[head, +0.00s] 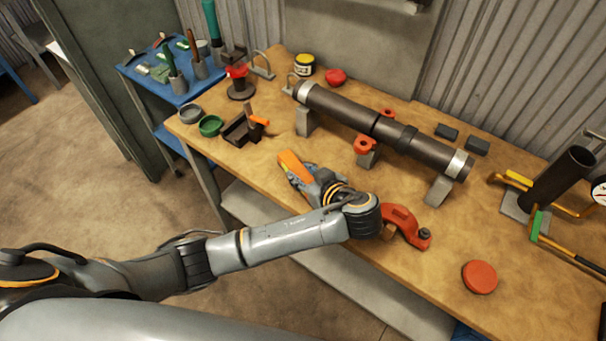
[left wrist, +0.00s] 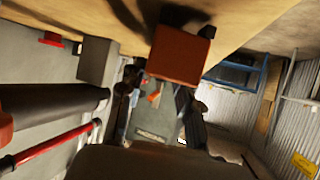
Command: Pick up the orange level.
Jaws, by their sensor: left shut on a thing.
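The orange level (head: 290,161) is at the near left part of the workbench, its orange end sticking out past my left gripper (head: 308,178). My left gripper is shut on it, and the fingers and wrist hide the rest of its body. I cannot tell whether it touches the bench top. In the left wrist view, an orange-brown block face (left wrist: 178,55) shows close to the fingers; I cannot tell for sure that it is the level. My right gripper is not in view.
A dark pipe (head: 345,113) lies on supports behind the gripper. A red curved tool (head: 402,226) lies right of my wrist. A dark tray (head: 241,130), green bowl (head: 210,125) and red disc (head: 480,277) are on the workbench (head: 500,235). Bare bench lies between the tray and gripper.

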